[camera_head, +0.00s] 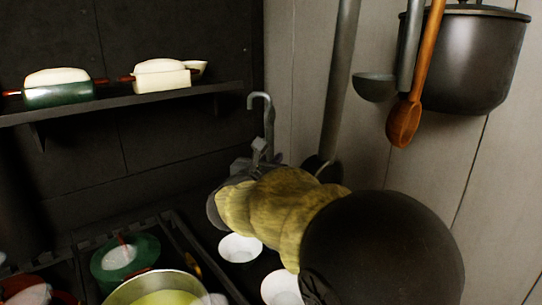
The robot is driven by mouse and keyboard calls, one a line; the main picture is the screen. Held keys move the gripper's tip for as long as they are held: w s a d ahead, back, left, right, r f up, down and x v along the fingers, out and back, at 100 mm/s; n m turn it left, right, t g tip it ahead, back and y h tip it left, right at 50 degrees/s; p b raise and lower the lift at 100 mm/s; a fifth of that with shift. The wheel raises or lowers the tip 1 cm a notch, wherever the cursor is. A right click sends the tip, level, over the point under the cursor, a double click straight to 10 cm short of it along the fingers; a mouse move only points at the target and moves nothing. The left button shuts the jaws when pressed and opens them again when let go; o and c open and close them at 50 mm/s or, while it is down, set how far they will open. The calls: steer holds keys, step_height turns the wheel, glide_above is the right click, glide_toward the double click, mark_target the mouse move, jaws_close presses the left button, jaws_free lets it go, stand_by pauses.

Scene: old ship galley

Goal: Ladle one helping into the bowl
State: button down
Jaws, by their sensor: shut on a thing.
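My gripper (258,158) is shut on the upper part of a grey ladle (268,112). The ladle's hooked end points up above the jaws. Its lower part and cup are hidden behind my gripper and arm. A metal pot (120,296) with yellow-green soup (168,298) stands on the stove at the bottom, cut by the frame edge. A white bowl (240,248) sits below my gripper, right of the stove. A second white bowl (280,287) is nearer, partly covered by my arm. Both bowls' contents cannot be made out clearly.
A green lidded pot (128,262) stands behind the soup pot on the railed stove (190,248). A dark shelf (125,108) holds covered dishes. A ladle (374,88), a wooden spoon (406,118) and a black pot (475,60) hang on the right wall.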

steer(key=shift+w, duration=0.15)
steer(key=shift+f, duration=0.1)
stand_by(0.3)
steer(key=w+a+f+n+p, duration=0.2)
steer(key=a+p, duration=0.3)
steer(key=p, duration=0.5)
steer(key=shift+w+f+n+p, duration=0.3)
steer(key=shift+f+n, duration=0.25)
steer(key=shift+n, duration=0.25)
stand_by(0.8)
